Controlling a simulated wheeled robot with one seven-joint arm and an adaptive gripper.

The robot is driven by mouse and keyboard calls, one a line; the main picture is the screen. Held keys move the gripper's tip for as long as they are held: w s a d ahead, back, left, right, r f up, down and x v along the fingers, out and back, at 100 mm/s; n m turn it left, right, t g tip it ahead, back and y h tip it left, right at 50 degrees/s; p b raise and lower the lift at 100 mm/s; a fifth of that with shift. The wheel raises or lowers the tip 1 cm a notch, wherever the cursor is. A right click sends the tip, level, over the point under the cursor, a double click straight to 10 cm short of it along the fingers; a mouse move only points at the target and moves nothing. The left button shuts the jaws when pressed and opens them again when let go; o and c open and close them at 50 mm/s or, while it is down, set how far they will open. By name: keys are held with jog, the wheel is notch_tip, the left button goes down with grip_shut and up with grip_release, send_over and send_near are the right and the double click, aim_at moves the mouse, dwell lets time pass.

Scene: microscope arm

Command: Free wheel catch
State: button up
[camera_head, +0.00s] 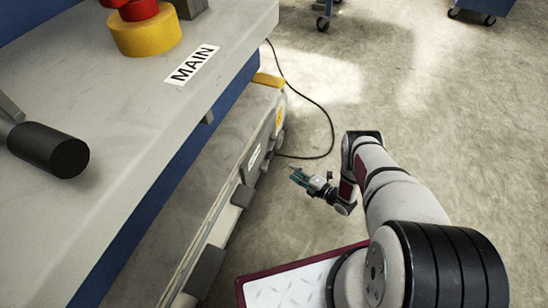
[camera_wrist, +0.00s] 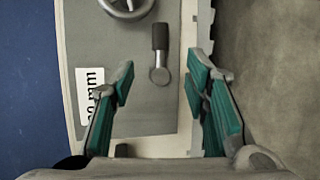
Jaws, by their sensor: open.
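My gripper (camera_wrist: 160,75) is open and empty, its two teal fingers apart on either side of the wrist view. Between and beyond them is a small lever (camera_wrist: 160,58) with a dark grip and a round metal pivot end, on a grey panel (camera_wrist: 140,115). Part of a metal handwheel (camera_wrist: 127,8) shows at the top edge. I cannot tell for sure which part is the wheel catch. In the head view my gripper (camera_head: 297,175) is low, to the right of the machine's lower side (camera_head: 232,165), apart from it. The lever is not clear there.
The machine's grey top (camera_head: 110,110) bears a "MAIN" label (camera_head: 191,64), a red and yellow knob (camera_head: 146,32) and a black handle (camera_head: 48,149). A black cable (camera_head: 328,118) lies on the floor. Blue wheeled units stand at the far back. The floor on the right is clear.

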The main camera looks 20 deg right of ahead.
aim_at(268, 160)
jog(key=b+x, duration=0.5)
jog(key=x, duration=0.8)
jog(key=shift+f, duration=0.1)
jog(key=shift+c, duration=0.2)
grip_shut()
